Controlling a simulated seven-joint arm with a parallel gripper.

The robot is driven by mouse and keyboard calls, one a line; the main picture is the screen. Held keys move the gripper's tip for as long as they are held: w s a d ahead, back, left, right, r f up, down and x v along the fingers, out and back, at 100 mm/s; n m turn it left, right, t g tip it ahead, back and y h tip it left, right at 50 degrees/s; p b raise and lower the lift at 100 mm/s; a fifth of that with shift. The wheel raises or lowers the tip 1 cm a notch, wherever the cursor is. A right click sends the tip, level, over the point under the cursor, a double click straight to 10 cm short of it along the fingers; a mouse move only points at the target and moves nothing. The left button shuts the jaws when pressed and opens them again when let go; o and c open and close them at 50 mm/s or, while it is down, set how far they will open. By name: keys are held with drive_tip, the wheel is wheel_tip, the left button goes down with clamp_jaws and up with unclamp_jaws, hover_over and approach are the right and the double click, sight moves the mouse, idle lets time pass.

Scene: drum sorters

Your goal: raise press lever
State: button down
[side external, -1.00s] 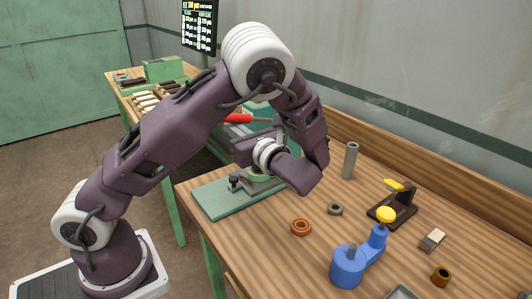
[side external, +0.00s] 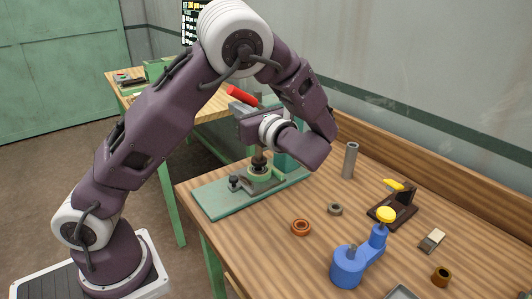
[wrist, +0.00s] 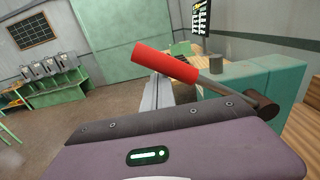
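The press stands on a green base plate (side external: 215,203) at the left end of the wooden table, with a ram and a pale green ring under it. Its lever has a red handle (side external: 241,95) that tilts up to the left. In the wrist view the red handle (wrist: 165,63) leads along a grey rod to a dark pivot beside the teal press head (wrist: 275,82). My gripper (side external: 247,123) is just below the handle, its fingers hidden in both views. I cannot tell whether it touches the lever. Part of the press is behind my arm.
On the table are a grey cylinder (side external: 350,160), an orange ring (side external: 300,228), a dark grey ring (side external: 335,209), a blue fixture with a yellow knob (side external: 348,268) and a dark stand with a yellow lever (side external: 398,206). The floor on the left is open.

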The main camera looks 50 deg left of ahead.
drive_tip(key=shift+w+r, duration=0.15)
drive_tip(key=shift+r, duration=0.3)
drive_tip(key=shift+w+r, duration=0.55)
drive_tip(key=shift+r, duration=0.2)
drive_tip(key=shift+w+r, duration=0.5)
drive_tip(key=shift+r, duration=0.2)
drive_tip(key=shift+w+r, duration=1.15)
drive_tip(key=shift+w, duration=0.15)
drive_tip(key=shift+w+r, duration=0.25)
drive_tip(key=shift+w, duration=0.15)
drive_tip(key=s+d, duration=0.2)
drive_tip(key=d, duration=0.5)
